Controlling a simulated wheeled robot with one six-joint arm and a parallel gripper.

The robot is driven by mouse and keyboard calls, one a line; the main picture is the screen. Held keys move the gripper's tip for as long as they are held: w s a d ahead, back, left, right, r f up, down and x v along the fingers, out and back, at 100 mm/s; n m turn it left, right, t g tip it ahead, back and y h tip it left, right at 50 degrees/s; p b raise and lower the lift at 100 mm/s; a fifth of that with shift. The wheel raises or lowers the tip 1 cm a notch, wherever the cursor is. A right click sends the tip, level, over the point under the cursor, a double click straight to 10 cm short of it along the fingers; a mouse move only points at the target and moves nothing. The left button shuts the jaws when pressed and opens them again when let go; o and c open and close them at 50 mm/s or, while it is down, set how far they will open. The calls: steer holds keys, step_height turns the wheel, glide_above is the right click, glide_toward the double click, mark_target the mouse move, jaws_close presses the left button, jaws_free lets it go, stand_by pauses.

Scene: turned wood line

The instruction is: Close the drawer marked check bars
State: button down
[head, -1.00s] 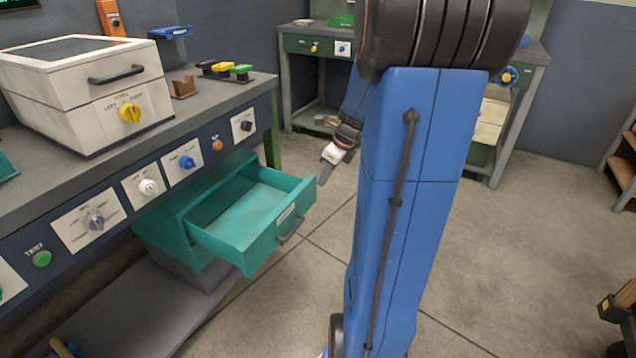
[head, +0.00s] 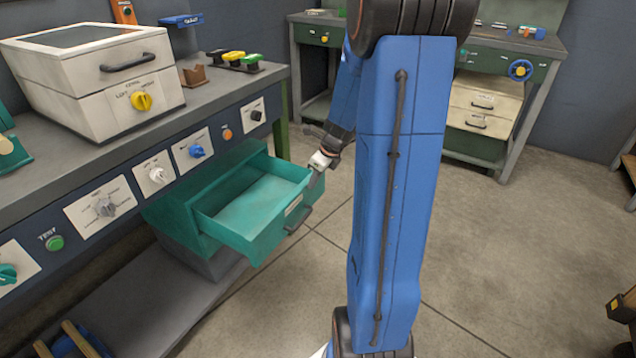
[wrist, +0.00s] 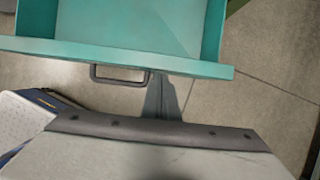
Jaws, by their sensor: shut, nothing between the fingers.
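The teal drawer (head: 255,208) is pulled out from its cabinet (head: 178,212) under the workbench, and its inside looks empty. A pale label and a dark handle (head: 299,220) are on its front; the label is too small to read. My gripper (head: 317,172) is shut and empty, close to the far end of the drawer front in the head view. In the wrist view the drawer front (wrist: 200,66) and its handle (wrist: 120,80) lie ahead of the gripper. I cannot tell whether the gripper touches the front.
The workbench (head: 60,150) carries a white box with a yellow knob (head: 95,75) and has several knobs along its front. A second bench with cream drawers (head: 483,112) stands at the back.

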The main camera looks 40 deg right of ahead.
steer(key=shift+w, duration=0.1)
steer(key=w+a, duration=0.3)
steer(key=w, duration=0.5)
steer(key=w+a, duration=0.3)
steer(key=w, duration=0.5)
steer(key=shift+w, duration=0.15)
